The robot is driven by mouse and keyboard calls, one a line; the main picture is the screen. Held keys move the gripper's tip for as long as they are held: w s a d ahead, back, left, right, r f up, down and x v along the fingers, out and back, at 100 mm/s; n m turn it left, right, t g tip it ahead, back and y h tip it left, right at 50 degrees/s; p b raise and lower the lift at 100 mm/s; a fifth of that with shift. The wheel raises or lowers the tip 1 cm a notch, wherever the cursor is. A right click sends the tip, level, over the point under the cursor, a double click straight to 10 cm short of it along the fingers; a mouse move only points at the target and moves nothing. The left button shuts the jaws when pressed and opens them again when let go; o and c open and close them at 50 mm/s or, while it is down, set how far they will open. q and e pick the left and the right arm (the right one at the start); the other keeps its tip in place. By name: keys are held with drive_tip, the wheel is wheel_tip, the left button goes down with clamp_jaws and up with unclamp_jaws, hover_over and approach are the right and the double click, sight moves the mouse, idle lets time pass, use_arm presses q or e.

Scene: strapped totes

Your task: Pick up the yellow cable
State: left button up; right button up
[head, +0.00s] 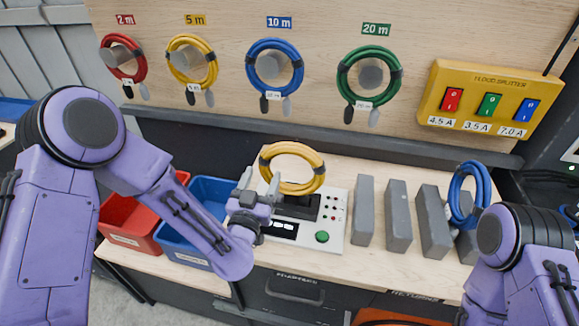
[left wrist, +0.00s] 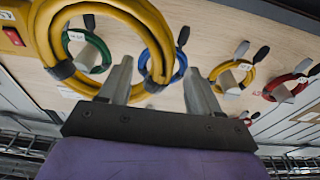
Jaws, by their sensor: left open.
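A coiled yellow cable (head: 291,168) sits above the white tester box (head: 322,232) on the bench. My left gripper (head: 259,186) is open, just left of this coil. In the left wrist view the coil (left wrist: 150,22) looms large at upper left, and its near side shows between the two open fingers (left wrist: 157,72). I cannot tell whether it touches them. A second yellow cable (head: 187,77) hangs on the wall peg under the "5 m" label; it also shows in the left wrist view (left wrist: 222,74). My right gripper is not visible; only part of that arm shows at lower right.
Red (head: 117,50), blue (head: 250,62) and green (head: 345,78) cables hang on the wall. A yellow flood splitter (head: 485,98) is at right. Grey blocks (head: 397,215) and another blue cable (head: 469,222) stand right of the tester. Red (head: 122,225) and blue (head: 180,247) bins are at left.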

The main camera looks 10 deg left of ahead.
sight(265, 173)
use_arm(q)
drive_tip(key=w, duration=0.2)
drive_tip(key=w+p, duration=0.1)
drive_tip(key=shift+w+d+r, duration=0.2)
drive_tip(key=shift+w+d, duration=0.05)
drive_tip(key=shift+w, duration=0.05)
drive_tip(key=shift+w+a, duration=0.1)
drive_tip(key=shift+w, duration=0.1)
drive_tip(key=shift+s+a, duration=0.1)
drive_tip(key=shift+s, duration=0.1)
drive_tip(key=shift+f, duration=0.1)
clamp_jaws()
drive_tip(key=shift+w, duration=0.1)
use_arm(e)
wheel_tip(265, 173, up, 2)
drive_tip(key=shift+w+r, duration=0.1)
